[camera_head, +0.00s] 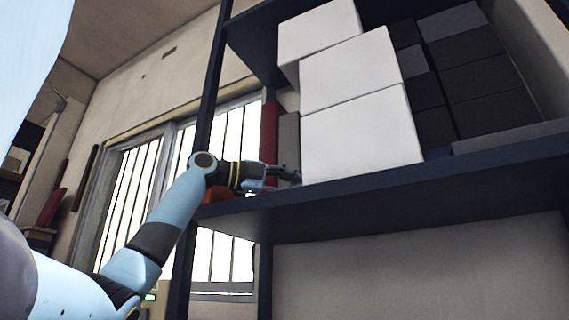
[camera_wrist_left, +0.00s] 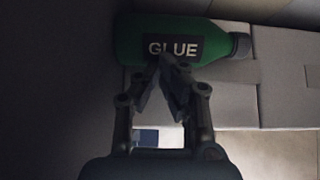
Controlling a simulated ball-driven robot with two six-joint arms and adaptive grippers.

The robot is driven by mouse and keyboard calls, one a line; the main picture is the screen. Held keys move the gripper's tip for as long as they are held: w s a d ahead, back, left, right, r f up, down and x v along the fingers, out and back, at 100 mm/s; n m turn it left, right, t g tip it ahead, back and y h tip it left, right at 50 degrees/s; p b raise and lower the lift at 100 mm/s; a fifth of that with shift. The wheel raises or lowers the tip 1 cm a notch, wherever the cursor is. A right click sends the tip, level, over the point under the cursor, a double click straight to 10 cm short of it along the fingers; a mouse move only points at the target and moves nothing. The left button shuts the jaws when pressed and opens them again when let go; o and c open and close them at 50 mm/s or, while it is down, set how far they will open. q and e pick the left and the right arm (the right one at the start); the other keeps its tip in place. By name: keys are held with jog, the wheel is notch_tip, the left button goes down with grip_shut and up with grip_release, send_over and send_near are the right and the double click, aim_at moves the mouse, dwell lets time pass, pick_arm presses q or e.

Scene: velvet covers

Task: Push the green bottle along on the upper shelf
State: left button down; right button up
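The green bottle (camera_wrist_left: 216,40), with a dark label reading GLUE and a grey cap, shows across the top of the left wrist view, its cap pointing right in that picture. My left gripper (camera_wrist_left: 165,60) has its fingertips together at the label, with nothing between them. They look touching or very close to the bottle; I cannot tell which. In the head view my left gripper (camera_head: 294,176) reaches over the upper shelf (camera_head: 380,197) at its left end, beside the white boxes. The bottle does not show there. My right gripper is not in view.
White boxes (camera_head: 355,120) are stacked on the shelf right beside my left gripper. Dark boxes (camera_head: 490,90) stand farther right. Red and grey upright items (camera_head: 270,135) stand behind the gripper. A dark shelf post (camera_head: 207,110) rises at the left, close to my forearm.

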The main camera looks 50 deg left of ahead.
pick_arm(q)
notch_tip(320, 180, up, 10)
jog(key=shift+f, duration=0.25)
dwell(0.4)
